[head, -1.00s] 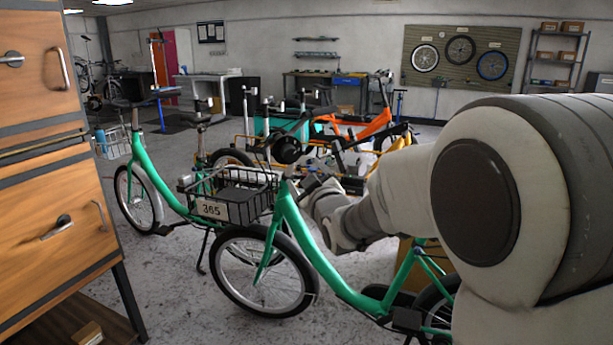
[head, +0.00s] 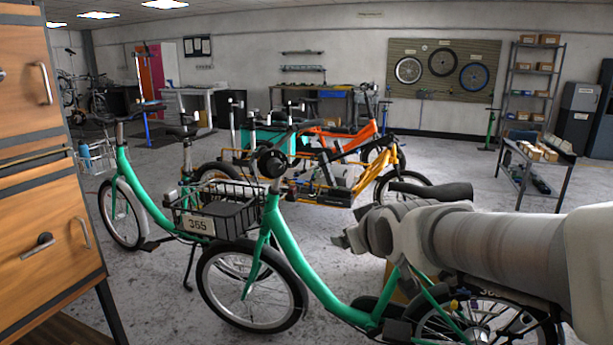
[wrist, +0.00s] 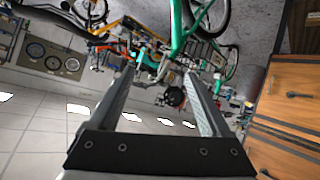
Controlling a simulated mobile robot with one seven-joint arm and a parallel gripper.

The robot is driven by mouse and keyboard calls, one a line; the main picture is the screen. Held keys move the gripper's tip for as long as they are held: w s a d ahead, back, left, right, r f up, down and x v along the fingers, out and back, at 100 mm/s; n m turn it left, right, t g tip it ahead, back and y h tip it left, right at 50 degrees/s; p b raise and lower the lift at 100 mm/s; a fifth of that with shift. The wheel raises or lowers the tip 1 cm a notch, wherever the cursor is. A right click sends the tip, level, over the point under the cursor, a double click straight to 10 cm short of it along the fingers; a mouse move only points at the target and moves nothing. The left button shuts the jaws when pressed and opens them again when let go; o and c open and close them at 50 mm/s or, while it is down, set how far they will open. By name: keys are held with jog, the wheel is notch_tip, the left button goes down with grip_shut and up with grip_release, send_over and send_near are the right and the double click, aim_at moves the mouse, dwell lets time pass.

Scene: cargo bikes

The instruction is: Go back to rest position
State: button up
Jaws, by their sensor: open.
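My gripper (head: 345,241) is in the right half of the head view, at the end of my pale arm, in front of the near green bike (head: 310,268) and overlapping its frame in the picture. The wrist view is turned upside down. There my gripper (wrist: 160,85) shows two long grey fingers, spread well apart with nothing held between them. The green bike frame (wrist: 187,30) shows beyond the fingers. I cannot tell how far the gripper is from the bike.
A wooden drawer cabinet (head: 45,190) stands close on the left. A black basket numbered 365 (head: 215,212) is on the near bike. Orange and yellow cargo bikes (head: 340,135) stand behind. A low cart (head: 535,170) and a shelf (head: 530,85) are at the right.

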jog(key=s+d+f+m+g+h, duration=0.1)
jog(key=s+d+f+m+g, duration=0.15)
jog(key=s, duration=0.85)
jog(key=s+d+f+m+g, duration=0.2)
jog(key=s+d+f+g, duration=0.15)
jog(key=s, duration=0.75)
notch_tip(320, 180, up, 20)
jog(key=p, duration=2)
jog(key=shift+s+a, duration=0.35)
jog(key=shift+a, duration=0.05)
